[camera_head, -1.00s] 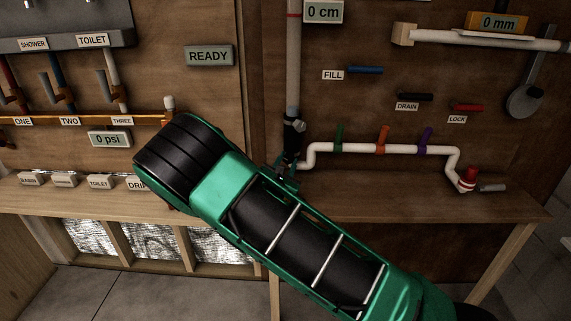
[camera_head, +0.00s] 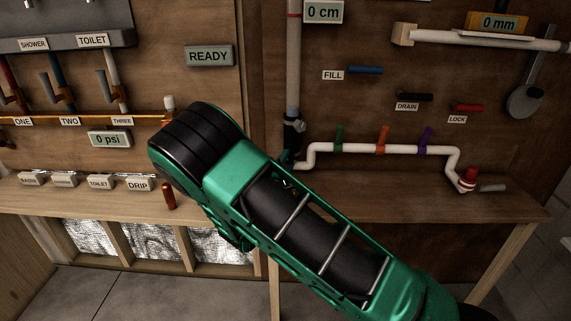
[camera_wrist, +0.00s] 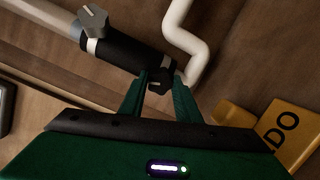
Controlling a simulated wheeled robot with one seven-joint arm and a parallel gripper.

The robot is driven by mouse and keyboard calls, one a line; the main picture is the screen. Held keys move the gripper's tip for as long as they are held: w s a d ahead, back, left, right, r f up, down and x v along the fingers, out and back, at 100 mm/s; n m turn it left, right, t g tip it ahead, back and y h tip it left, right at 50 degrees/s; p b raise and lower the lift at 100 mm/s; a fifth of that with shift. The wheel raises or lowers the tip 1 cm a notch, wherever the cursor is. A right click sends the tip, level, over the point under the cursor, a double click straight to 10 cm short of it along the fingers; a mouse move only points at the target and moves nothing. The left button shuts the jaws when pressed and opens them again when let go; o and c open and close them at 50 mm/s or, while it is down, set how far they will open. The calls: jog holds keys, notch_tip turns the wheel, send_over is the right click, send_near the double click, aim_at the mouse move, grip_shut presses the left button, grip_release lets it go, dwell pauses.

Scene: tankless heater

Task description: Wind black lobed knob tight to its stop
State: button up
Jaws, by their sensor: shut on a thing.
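The black lobed knob (camera_wrist: 159,81) sits between my fingertips in the wrist view, at the end of a black pipe fitting (camera_wrist: 128,52). My gripper (camera_wrist: 161,84) is shut on the knob, with one green finger on each side. In the head view the black fitting (camera_head: 291,138) stands at the foot of the vertical white pipe. My arm hides most of the gripper and the knob there, so the knob's turn cannot be read.
A grey lobed knob (camera_wrist: 93,20) sits close by on the same pipe. A white pipe (camera_head: 360,148) with green, orange and purple handles runs to the right. A wooden ledge (camera_head: 430,200) lies below. A yellow block (camera_wrist: 288,130) is at the right of the wrist view.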

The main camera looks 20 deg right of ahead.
jog(key=shift+f+m, duration=0.2)
jog(key=shift+m, duration=0.2)
jog(key=o, duration=1)
jog(key=shift+o, duration=0.2)
jog(key=shift+r, duration=0.1)
jog(key=v, duration=1)
jog(key=shift+s+a, duration=0.15)
jog(key=shift+s, duration=0.15)
